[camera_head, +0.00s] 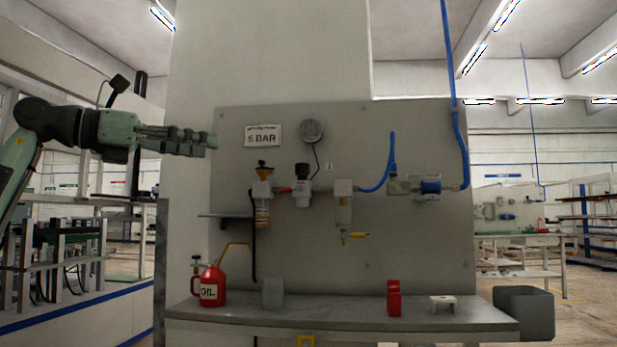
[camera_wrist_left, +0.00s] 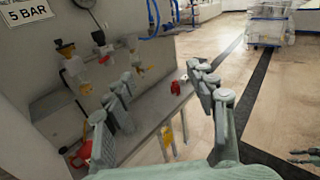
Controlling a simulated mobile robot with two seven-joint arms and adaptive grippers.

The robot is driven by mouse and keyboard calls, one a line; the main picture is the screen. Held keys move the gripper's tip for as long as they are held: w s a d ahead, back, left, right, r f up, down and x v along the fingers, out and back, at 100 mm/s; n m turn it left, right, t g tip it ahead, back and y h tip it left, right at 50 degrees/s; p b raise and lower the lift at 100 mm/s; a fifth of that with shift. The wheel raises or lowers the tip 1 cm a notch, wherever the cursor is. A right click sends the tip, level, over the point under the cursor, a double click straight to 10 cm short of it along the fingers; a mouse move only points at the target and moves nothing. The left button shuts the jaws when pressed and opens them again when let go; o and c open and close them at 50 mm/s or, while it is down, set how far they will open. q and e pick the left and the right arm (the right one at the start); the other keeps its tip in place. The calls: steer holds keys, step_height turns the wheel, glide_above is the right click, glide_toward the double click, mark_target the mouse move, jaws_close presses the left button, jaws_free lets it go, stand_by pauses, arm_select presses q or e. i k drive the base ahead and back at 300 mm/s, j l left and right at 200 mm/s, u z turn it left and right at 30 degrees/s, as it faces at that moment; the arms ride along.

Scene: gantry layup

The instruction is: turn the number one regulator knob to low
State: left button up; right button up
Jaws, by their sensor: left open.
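The regulator (camera_head: 302,187) is a small white-bodied unit with a dark knob (camera_head: 302,170) on top, mounted in the pipe line on the grey panel. A small "1" tag (camera_head: 329,166) is to its right. The regulator also shows in the left wrist view (camera_wrist_left: 102,46). The knob's setting is too small to read. My left gripper (camera_head: 208,145) is open and empty, level with the panel's upper left, up and left of the regulator and apart from it. Its fingers spread in the left wrist view (camera_wrist_left: 163,80). Part of my right gripper (camera_wrist_left: 305,157) shows at that view's lower right edge.
A gauge (camera_head: 312,132) and "5 BAR" sign (camera_head: 263,135) are above the regulator. A brass-topped unit (camera_head: 263,188) and a bowl unit (camera_head: 343,205) flank it. The bench (camera_head: 340,318) below holds a red oil can (camera_head: 209,287), grey cup (camera_head: 272,293) and red block (camera_head: 394,298).

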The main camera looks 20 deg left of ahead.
mark_target(300, 168)
steer(key=i, duration=1.25)
